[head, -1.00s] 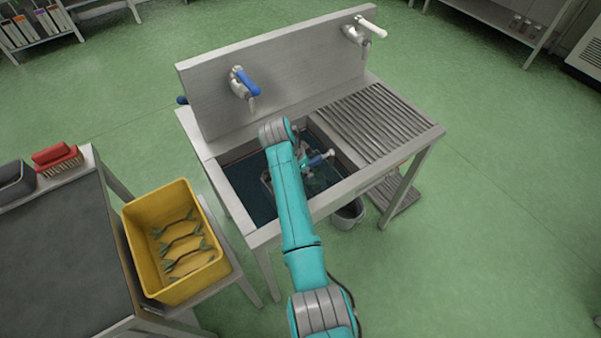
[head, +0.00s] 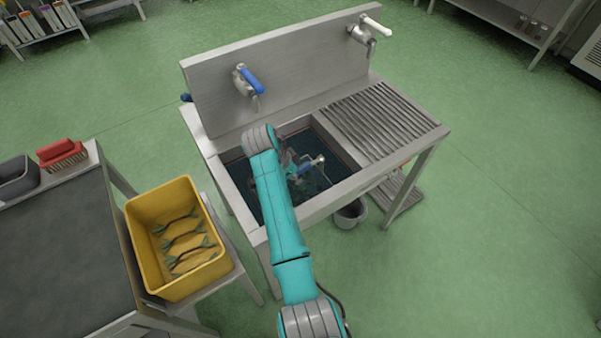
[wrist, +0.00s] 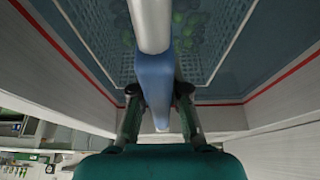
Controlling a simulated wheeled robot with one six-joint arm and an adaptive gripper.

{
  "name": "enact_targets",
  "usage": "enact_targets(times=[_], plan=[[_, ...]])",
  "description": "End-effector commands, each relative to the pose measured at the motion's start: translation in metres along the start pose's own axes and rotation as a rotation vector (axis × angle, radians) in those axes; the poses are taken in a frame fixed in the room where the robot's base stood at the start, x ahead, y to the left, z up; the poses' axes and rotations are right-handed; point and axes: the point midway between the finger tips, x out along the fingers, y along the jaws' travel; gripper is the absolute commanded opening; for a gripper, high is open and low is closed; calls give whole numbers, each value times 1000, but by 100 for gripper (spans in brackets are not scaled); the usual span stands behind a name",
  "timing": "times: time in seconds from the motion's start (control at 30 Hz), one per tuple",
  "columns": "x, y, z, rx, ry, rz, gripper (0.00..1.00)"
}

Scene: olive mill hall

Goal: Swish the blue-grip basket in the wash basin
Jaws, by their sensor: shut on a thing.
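The wash basin (head: 243,172) is a steel sink with dark water in it, left of a ribbed drainboard. My gripper (wrist: 158,92) is shut on the blue grip (wrist: 154,78) of the basket, seen close up in the wrist view. The wire-mesh basket (wrist: 108,42) is at the water in the basin, with green olives (wrist: 187,28) in it. In the head view the blue grip (head: 313,163) shows inside the basin's opening, while my arm hides the basin's middle and part of the basket. How deep the basket sits is hard to tell.
A blue-handled tap (head: 249,80) and a white-handled tap (head: 372,29) jut from the backsplash. The ribbed drainboard (head: 380,125) is clear. A yellow crate (head: 137,235) with several green-ended items stands left of the basin. A bucket (head: 350,213) is below.

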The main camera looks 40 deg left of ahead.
Motion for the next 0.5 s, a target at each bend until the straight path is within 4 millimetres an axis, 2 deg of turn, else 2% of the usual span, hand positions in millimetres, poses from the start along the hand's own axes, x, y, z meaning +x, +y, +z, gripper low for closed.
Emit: enact_targets(times=[0.3, 0.5], plan=[[-10, -1, 19, 1, 1, -3, 0], [-10, -1, 21, 2, 1, -2, 0]])
